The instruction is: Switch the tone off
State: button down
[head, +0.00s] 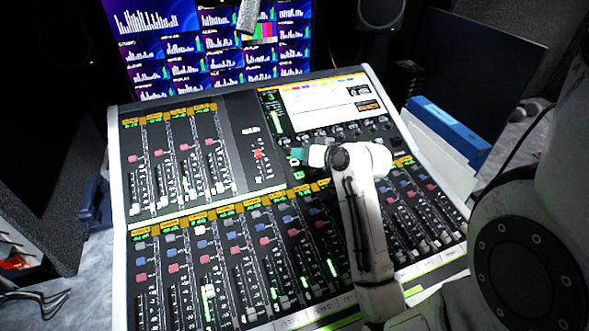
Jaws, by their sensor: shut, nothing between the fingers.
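The mixing console (192,248) fills the middle of the head view, with rows of faders, small coloured buttons and orange label strips. My gripper (298,154) is shut and empty; its teal tip is over the centre of the console, below the white screen. A small red-lit button (258,154) is on the dark panel left of the tip. A green-lit spot (298,174) shows just below the tip. The labels are too small to read, so I cannot tell which control is the tone switch. I cannot tell whether the tip touches the console. My forearm hides part of the right-hand faders.
A bank of monitor pictures (205,45) with bar graphs and one colour-bar tile stands behind the console. The console's white screen (318,97) is at its upper right. A blue-edged box (445,130) lies to the right. A dark speaker (382,12) is at the back.

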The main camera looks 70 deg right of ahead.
jog(key=shift+w+d+f+b, duration=0.2)
jog(key=shift+d+f+b, duration=0.1)
jog(key=shift+f, duration=0.35)
jog(key=shift+f, duration=0.1)
dwell(1.6)
jog(key=shift+w+f, duration=0.1)
jog(key=shift+f, duration=0.15)
jog(key=shift+w+d+f+b, duration=0.1)
jog(key=shift+d+f+b, duration=0.1)
jog(key=shift+f+b, duration=0.15)
dwell(0.7)
dwell(0.3)
jog(key=shift+s+a+r+p, duration=0.2)
jog(key=shift+a+r+p, duration=0.1)
jog(key=shift+r+p, duration=0.5)
jog(key=r+p, duration=0.1)
jog(key=s+a+r+p, duration=0.1)
jog(key=r+p, duration=0.2)
jog(key=p, duration=0.1)
jog(key=shift+s+a+r, duration=0.15)
jog(key=shift+a+r, duration=0.05)
dwell(1.0)
